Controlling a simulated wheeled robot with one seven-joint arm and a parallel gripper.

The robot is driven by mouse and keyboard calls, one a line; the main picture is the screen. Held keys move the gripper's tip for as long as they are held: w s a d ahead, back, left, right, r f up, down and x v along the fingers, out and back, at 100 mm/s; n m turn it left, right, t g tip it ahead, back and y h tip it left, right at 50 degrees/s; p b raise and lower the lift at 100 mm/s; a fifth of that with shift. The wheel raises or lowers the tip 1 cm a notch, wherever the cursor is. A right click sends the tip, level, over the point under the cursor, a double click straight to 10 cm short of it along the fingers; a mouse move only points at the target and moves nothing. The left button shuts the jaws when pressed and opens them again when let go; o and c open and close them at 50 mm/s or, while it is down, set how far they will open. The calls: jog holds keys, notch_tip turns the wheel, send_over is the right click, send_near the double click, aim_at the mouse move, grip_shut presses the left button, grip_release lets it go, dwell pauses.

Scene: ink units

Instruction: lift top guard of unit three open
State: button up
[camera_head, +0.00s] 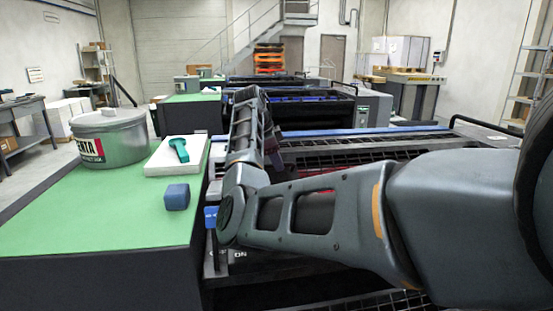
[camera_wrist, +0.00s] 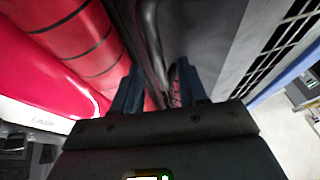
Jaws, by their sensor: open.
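My gripper (camera_wrist: 158,76) is open in the wrist view, with one blue-grey finger on each side of a dark bar (camera_wrist: 150,35). The bar looks like part of a guard's edge; I cannot tell whether the fingers touch it. A red roller (camera_wrist: 75,40) lies left of the bar, and a grey panel with a slotted grille (camera_wrist: 280,45) lies right. In the head view a dark mesh guard (camera_head: 330,153) spans the near machine, partly hidden by my arm. My fingertips are hidden there. No unit number is readable.
A green-topped cabinet (camera_head: 110,217) at left carries an ink tin (camera_head: 122,140), a white tray (camera_head: 165,166) with a teal tool (camera_head: 179,148), and a blue block (camera_head: 177,197). More machine units (camera_head: 290,98) stand behind. A floor strip is free at far left.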

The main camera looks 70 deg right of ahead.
jog(key=shift+c, duration=0.2)
grip_shut()
dwell(0.5)
